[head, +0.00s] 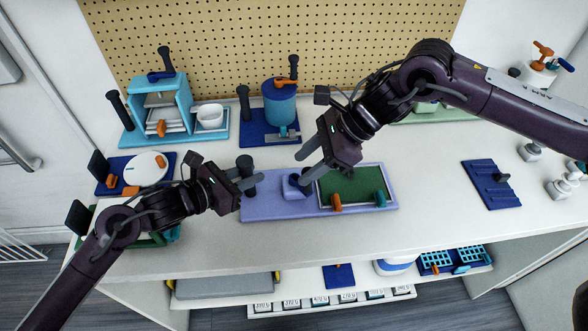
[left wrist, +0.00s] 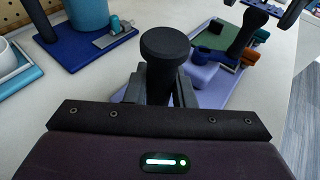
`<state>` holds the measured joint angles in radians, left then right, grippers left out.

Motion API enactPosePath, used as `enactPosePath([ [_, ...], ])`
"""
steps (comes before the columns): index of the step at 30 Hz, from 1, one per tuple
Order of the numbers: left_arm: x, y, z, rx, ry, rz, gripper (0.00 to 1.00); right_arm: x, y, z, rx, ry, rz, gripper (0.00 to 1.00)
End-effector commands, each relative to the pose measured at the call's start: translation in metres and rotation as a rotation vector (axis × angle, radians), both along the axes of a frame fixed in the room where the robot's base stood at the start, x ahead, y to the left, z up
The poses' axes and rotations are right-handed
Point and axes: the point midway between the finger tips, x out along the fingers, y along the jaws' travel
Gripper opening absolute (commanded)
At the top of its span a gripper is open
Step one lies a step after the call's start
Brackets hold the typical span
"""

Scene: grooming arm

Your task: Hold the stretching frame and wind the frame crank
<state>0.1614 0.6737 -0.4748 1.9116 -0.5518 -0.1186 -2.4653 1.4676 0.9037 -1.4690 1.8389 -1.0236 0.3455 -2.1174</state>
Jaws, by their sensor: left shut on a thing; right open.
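The stretching frame is a lavender base (head: 265,208) on the bench with a green panel (head: 352,187) in a lighter rim at its right. A black upright handle (head: 247,163) stands at its left end and shows large in the left wrist view (left wrist: 165,50). My left gripper (head: 246,180) is shut on this handle. A lavender block (head: 293,190) sits mid-base, with a dark crank grip (left wrist: 247,33) beside it in the left wrist view. My right gripper (head: 304,167) is open just above the block; its fingers partly hide the crank, and contact cannot be told.
Orange (head: 336,202) and teal (head: 380,198) clamps sit on the panel's front edge. Behind stand a blue canister (head: 280,103) and a light-blue stand (head: 160,105). A navy plate (head: 491,185) lies right. The bench between it and the frame is clear.

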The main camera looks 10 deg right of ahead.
Motion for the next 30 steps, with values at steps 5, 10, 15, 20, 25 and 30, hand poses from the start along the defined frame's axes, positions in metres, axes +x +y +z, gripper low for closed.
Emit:
enactPosePath([
  [5, 0.001, 0.001, 0.0, 0.001, -0.002, 0.003, 0.0, 0.0, 0.0, 0.002, 0.0, 0.0, 0.0, 0.45],
  [10, 0.001, 0.001, 0.0, 0.001, -0.002, 0.003, 0.0, 0.0, 0.0, 0.002, 0.0, 0.0, 0.0, 0.49],
  [15, 0.001, 0.001, 0.0, 0.001, -0.001, 0.004, 0.0, 0.0, 0.0, 0.002, 0.0, 0.0, 0.0, 0.71],
  [20, 0.001, 0.001, 0.0, 0.001, -0.001, 0.003, 0.0, 0.0, 0.0, 0.002, 0.0, 0.001, -0.001, 0.71],
  [25, 0.001, 0.001, 0.0, 0.001, -0.001, 0.003, 0.0, 0.0, -0.003, 0.005, 0.0, 0.0, -0.001, 0.71],
  [30, 0.001, 0.001, 0.0, 0.001, -0.001, 0.003, 0.0, 0.001, -0.018, 0.023, 0.001, -0.002, -0.003, 0.71],
])
